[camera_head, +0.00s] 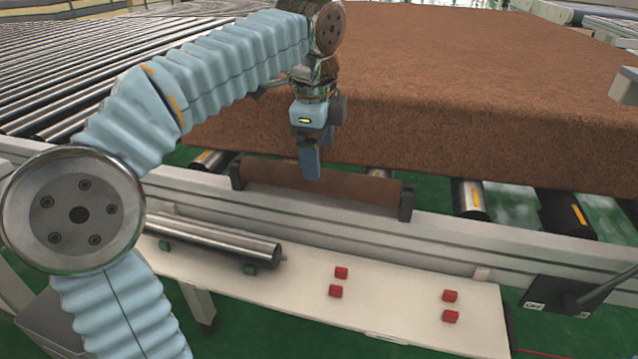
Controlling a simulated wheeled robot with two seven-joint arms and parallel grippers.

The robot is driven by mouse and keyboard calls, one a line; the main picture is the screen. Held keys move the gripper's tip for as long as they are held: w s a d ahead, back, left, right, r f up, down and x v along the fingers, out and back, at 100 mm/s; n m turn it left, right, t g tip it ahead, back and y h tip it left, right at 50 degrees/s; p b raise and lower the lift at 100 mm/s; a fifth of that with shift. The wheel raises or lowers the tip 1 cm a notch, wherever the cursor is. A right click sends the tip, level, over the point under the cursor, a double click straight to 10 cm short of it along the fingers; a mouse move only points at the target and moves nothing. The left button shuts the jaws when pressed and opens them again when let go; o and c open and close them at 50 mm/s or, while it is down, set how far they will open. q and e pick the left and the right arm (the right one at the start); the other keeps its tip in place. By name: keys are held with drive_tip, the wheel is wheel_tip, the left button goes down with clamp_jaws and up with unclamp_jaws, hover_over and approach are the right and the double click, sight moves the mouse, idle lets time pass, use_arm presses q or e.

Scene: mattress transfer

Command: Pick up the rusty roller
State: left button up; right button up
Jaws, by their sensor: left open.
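The rusty roller (365,187) is a brown cylinder held between two dark end brackets at the near rail of the conveyor. My left gripper (309,176) comes down from above, with its blue fingers at the middle of the roller. It is open, and its fingers overlap the roller in the picture. I cannot tell whether they touch it or straddle it. My right gripper is not in view.
A large brown mattress (480,110) lies on the conveyor behind the roller. A clean metal roller (215,240) rests on green supports on the white shelf (400,300) in front. Several red blocks (341,272) stand on the shelf's right part. A dark box (555,294) is at right.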

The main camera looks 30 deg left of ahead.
use_arm(q)
drive_tip(key=f, duration=0.4)
drive_tip(key=w+f+b, duration=0.1)
drive_tip(key=f, duration=0.1)
drive_tip(key=shift+a+f, duration=0.25)
drive_tip(key=shift+a, duration=0.1)
clamp_jaws()
